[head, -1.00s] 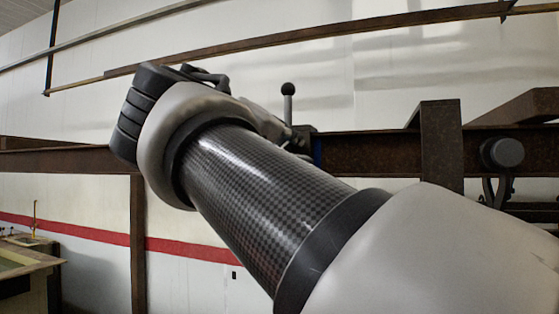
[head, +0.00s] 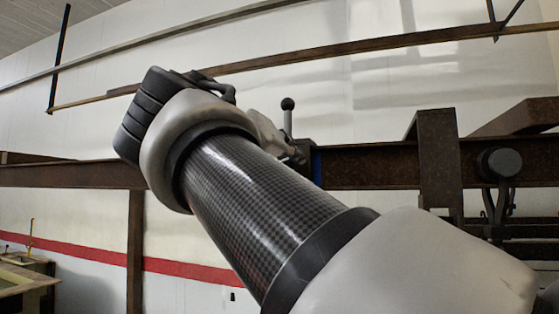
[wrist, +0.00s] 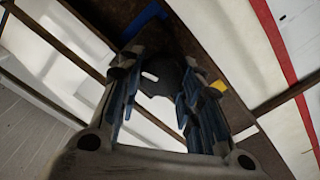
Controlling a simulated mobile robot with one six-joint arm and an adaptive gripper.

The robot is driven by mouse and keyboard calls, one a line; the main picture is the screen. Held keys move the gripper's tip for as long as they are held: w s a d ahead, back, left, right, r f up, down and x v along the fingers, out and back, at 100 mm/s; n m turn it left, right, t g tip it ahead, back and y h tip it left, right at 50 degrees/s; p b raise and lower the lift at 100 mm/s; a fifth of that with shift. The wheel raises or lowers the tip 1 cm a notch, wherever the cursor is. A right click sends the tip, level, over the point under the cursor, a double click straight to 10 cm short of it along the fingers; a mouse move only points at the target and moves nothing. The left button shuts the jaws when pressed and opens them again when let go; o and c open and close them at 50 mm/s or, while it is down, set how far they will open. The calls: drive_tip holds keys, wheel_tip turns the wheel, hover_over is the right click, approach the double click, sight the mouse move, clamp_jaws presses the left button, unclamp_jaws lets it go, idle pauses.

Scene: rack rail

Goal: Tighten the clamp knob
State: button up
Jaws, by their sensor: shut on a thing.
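The clamp knob (wrist: 163,78) is a dark, lobed shape between my fingertips in the wrist view, in front of the rusty rail. My gripper (wrist: 158,74) is shut on it, with one finger on each side. Its far side is hidden. In the head view my gripper (head: 290,152) is at the rail, mostly hidden behind my own wrist, and the knob cannot be made out there. A lever with a black ball end (head: 287,104) stands upright just above the gripper.
The rusty rail (head: 372,167) runs across the head view, with a blue mark (head: 317,165) just right of my gripper. A rusty upright block (head: 437,160) and a round black part (head: 503,162) are farther right. A yellow piece (wrist: 218,87) lies beside the right finger.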

drive_tip(key=o, duration=1.1)
